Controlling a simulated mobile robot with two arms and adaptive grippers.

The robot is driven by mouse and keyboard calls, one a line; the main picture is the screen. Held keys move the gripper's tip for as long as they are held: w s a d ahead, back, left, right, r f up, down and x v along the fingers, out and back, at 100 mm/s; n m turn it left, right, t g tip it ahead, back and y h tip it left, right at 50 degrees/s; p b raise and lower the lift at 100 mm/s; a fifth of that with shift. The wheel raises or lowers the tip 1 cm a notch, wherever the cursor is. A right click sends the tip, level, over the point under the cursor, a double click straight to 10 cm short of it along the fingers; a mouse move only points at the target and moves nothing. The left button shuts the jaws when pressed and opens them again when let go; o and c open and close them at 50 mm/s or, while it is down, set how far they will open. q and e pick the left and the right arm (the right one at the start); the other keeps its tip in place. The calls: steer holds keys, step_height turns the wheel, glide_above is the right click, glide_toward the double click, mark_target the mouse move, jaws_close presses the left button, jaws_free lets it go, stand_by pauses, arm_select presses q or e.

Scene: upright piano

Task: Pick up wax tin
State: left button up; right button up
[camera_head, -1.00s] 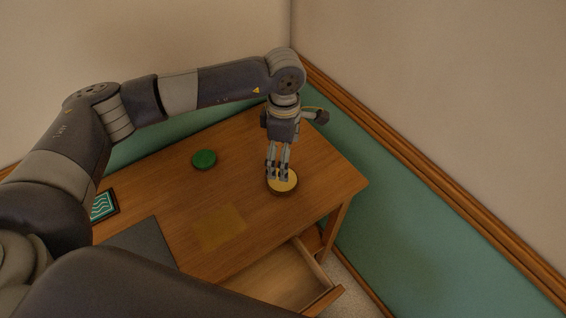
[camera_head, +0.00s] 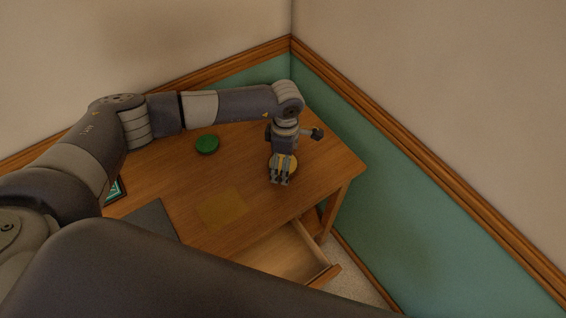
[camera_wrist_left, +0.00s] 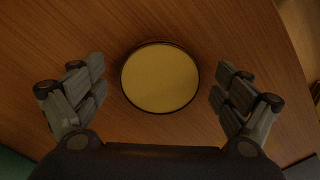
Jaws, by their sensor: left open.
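The wax tin, a low round tin with a yellow top (camera_head: 293,164), stands on the wooden desk near its right end. In the left wrist view the yellow disc (camera_wrist_left: 160,78) with its dark rim lies between my two spread fingers, with a gap on each side. My left gripper (camera_head: 280,181) is open and points down in front of the tin, partly hiding it in the head view. Its fingers also show in the left wrist view (camera_wrist_left: 159,92). They do not touch the tin there. My right gripper is not in view.
A green round tin (camera_head: 207,144) stands further left on the desk (camera_head: 240,170). A yellowish flat sheet (camera_head: 221,208), a dark grey mat (camera_head: 152,222) and a framed picture (camera_head: 115,190) lie nearer the left. The drawer (camera_head: 285,258) stands open at the front. Walls close in behind and to the right.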

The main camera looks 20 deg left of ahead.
arm_select(q)
steer(key=c, duration=1.3)
steer(key=shift+o, duration=0.2)
steer(key=shift+r, duration=0.1)
